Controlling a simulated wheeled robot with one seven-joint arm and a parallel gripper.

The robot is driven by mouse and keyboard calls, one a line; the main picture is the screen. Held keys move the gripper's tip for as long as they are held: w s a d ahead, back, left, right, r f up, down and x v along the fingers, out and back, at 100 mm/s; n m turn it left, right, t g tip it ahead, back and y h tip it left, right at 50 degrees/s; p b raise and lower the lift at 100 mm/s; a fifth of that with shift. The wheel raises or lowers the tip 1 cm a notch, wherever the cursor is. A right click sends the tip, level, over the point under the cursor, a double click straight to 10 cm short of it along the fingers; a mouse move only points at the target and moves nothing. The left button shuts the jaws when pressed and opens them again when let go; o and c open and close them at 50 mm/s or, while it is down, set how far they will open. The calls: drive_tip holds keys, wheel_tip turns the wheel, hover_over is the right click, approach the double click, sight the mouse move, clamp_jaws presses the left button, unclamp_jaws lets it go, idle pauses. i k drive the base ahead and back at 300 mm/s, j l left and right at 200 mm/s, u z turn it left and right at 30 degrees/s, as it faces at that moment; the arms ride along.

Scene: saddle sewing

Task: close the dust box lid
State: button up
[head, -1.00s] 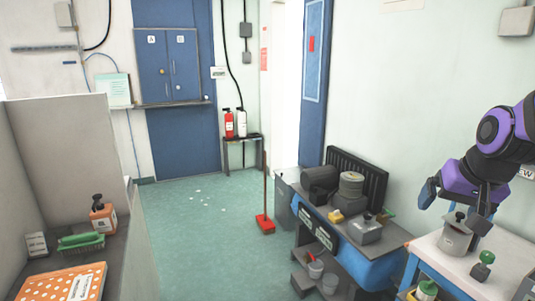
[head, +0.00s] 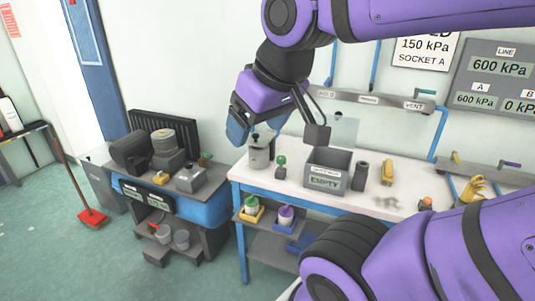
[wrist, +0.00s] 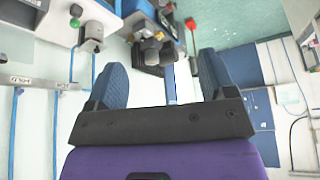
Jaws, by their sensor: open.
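The dust box appears to be the grey open-topped box (head: 325,172) on the white bench; its small upper label is hard to read, and a lower one seems to say EMPTY. A pale translucent panel (head: 346,130) stands up behind it, apparently its raised lid, partly hidden by a dark part of my wrist. My gripper (head: 256,122) is above and left of the box, over a grey canister. In the wrist view my gripper (wrist: 160,78) shows two blue fingers wide apart with nothing held between them.
The grey canister (head: 259,156) and a green-knobbed tool (head: 281,168) stand left of the box. A dark cylinder (head: 360,176) and yellow item (head: 388,172) are to its right. Pipes and a VENT panel (head: 375,101) line the wall behind. A lower blue bench (head: 165,195) stands left.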

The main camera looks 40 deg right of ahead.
sight(338, 115)
drive_tip(key=z, duration=1.55)
drive_tip(key=i+j, duration=0.25)
drive_tip(key=i, duration=0.15)
drive_tip(key=i+j, duration=0.2)
drive_tip(key=i, duration=0.2)
drive_tip(key=j+u, duration=0.05)
